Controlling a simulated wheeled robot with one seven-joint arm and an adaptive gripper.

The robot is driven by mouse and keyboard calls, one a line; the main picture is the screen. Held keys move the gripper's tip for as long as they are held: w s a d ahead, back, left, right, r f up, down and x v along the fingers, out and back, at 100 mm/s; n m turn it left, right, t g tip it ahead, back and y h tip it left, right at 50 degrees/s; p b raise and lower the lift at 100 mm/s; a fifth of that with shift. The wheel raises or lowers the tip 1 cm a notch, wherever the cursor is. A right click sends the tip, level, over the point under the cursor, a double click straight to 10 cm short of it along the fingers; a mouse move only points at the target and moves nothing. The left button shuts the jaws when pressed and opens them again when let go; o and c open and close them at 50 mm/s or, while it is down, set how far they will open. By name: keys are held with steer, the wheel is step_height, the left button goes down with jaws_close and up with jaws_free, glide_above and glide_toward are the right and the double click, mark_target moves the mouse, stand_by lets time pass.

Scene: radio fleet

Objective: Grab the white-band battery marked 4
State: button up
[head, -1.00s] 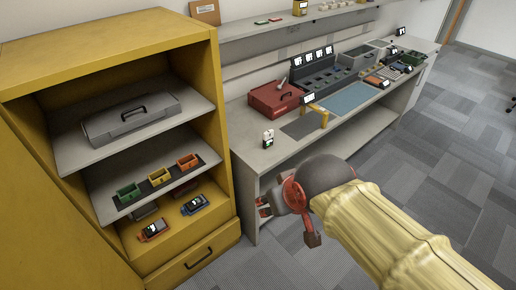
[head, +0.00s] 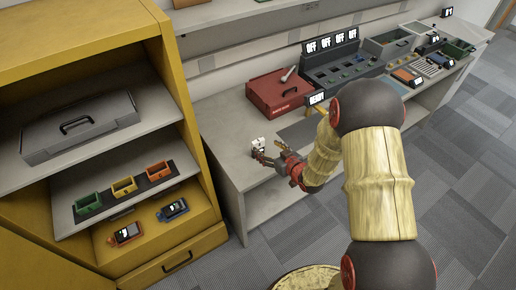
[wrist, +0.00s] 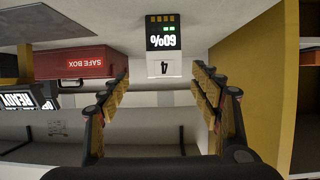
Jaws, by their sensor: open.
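The white-band battery marked 4 (head: 258,142) stands near the left end of the grey workbench (head: 226,141). In the wrist view, which is upside down, the battery (wrist: 163,45) shows a black part reading 60% with green bars, and a white band with a 4. My gripper (head: 268,159) is at the bench's front edge, close to the battery. In the wrist view my gripper (wrist: 161,74) is open, one finger on each side of the picture. The battery lies ahead in the gap, apart from both fingers.
A red safe box (head: 278,91) sits behind and right of the battery. A READY display (head: 317,98) stands beside it, with a charger rack (head: 345,68) further right. The yellow cabinet (head: 190,110) is close on the left. Bench around the battery is clear.

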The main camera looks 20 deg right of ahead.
mark_target(259, 145)
steer(key=x, duration=0.2)
steer(key=b+x, duration=0.1)
steer(key=x, duration=0.4)
steer(key=shift+w+a+f+b, duration=0.1)
steer(key=shift+a+f+b, duration=0.25)
steer(key=shift+a+f, duration=0.05)
steer(key=c, duration=0.3)
steer(key=shift+r, duration=0.1)
steer(key=c, duration=1.1)
